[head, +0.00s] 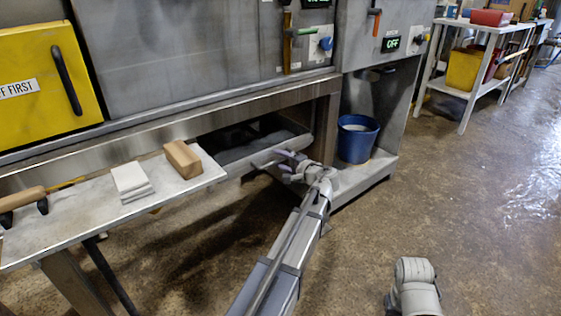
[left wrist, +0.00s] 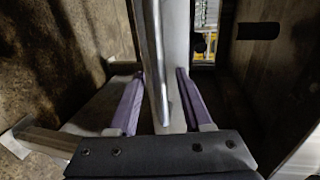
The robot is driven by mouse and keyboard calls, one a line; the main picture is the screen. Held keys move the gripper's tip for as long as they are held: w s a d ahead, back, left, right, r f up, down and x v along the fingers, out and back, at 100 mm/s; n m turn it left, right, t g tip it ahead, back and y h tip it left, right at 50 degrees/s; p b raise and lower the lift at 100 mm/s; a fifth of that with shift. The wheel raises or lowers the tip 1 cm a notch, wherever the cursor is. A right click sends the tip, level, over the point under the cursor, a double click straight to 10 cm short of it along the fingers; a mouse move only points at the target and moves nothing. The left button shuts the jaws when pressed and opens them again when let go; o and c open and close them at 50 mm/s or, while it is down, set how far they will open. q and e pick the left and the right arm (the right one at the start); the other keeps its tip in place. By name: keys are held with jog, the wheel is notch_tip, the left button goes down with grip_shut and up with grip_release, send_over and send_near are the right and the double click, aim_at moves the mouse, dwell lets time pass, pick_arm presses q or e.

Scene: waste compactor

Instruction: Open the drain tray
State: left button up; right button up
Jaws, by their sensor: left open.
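The drain tray (head: 262,151) is a grey, shallow tray in the low opening under the machine. Its front rim and part of its dark inside show. My left gripper (head: 278,158) is open at the right part of the tray's front. In the left wrist view the two purple fingers (left wrist: 160,108) stand apart on either side of a pale metal rim or bar (left wrist: 174,65), which seems to be the tray's front. I cannot tell whether either finger touches it. My right gripper is out of view.
A metal side shelf (head: 208,174) at the left holds a wooden block (head: 182,159), folded white cloths (head: 131,181) and a wooden-handled tool (head: 22,198). A blue bucket (head: 356,138) stands in the bay right of the tray. The floor in front is clear.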

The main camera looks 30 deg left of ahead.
pick_arm(q)
grip_shut()
dwell(0.4)
dwell(1.0)
